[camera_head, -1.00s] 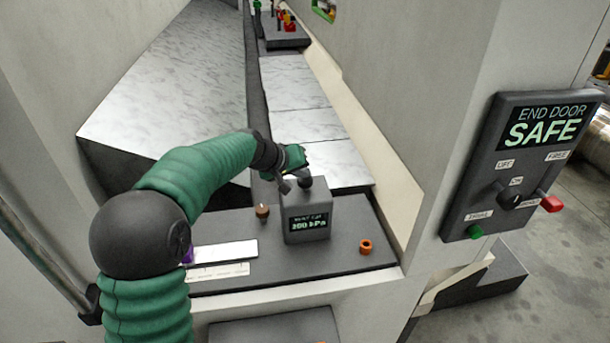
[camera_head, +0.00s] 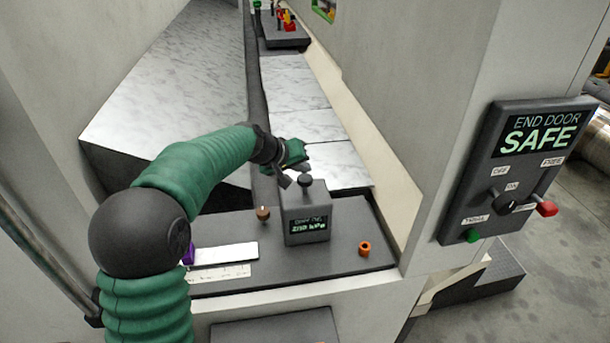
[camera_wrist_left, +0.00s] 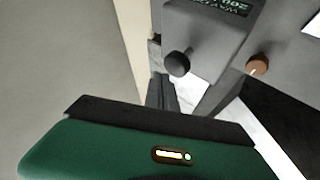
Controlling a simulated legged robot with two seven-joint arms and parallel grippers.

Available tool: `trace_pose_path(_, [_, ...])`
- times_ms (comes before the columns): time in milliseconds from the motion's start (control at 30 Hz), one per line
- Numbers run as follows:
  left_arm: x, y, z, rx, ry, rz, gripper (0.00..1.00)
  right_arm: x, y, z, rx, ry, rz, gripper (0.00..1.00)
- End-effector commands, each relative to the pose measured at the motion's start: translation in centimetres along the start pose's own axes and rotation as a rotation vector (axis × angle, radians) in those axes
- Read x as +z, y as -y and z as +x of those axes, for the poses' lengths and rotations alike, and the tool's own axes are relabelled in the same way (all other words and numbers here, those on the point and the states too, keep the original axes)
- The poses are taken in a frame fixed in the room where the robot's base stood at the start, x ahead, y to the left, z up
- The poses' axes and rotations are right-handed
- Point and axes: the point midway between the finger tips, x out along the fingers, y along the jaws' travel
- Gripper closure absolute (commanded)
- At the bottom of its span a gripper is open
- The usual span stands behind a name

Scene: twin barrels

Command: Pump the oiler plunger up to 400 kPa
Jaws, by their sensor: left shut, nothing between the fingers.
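The oiler is a grey box (camera_head: 305,218) on the dark shelf, with a dark round plunger knob (camera_head: 305,181) on top. Its lit display (camera_head: 308,225) appears to read 200 kPa, and part of it shows in the wrist view (camera_wrist_left: 232,4). My left gripper (camera_head: 286,181) is shut and empty, just behind and left of the knob in the head view. In the wrist view the closed fingers (camera_wrist_left: 160,92) lie close to the knob (camera_wrist_left: 178,63). I cannot tell whether they touch it. My right gripper is out of view.
A brown knob (camera_head: 263,214) stands left of the oiler and an orange ring-like part (camera_head: 364,248) lies right of it. A white strip (camera_head: 225,254) lies on the shelf. A control panel (camera_head: 518,165) reading END DOOR SAFE is on the right wall.

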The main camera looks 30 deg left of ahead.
Motion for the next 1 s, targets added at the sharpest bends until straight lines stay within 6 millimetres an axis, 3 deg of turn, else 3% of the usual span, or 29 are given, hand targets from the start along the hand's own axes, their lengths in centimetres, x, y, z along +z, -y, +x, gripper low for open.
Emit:
trace_pose_path(267, [-0.1,-0.1,-0.2,0.0,0.0,0.0,1.0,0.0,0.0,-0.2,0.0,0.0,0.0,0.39])
trace_pose_path(733, [-2.5,-2.5,-3.4,0.001,0.0,0.001,1.0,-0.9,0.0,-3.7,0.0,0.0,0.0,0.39])
trace_pose_path(1000, [-2.5,-2.5,-3.4,0.0,0.0,0.0,1.0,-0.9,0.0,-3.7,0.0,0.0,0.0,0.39])
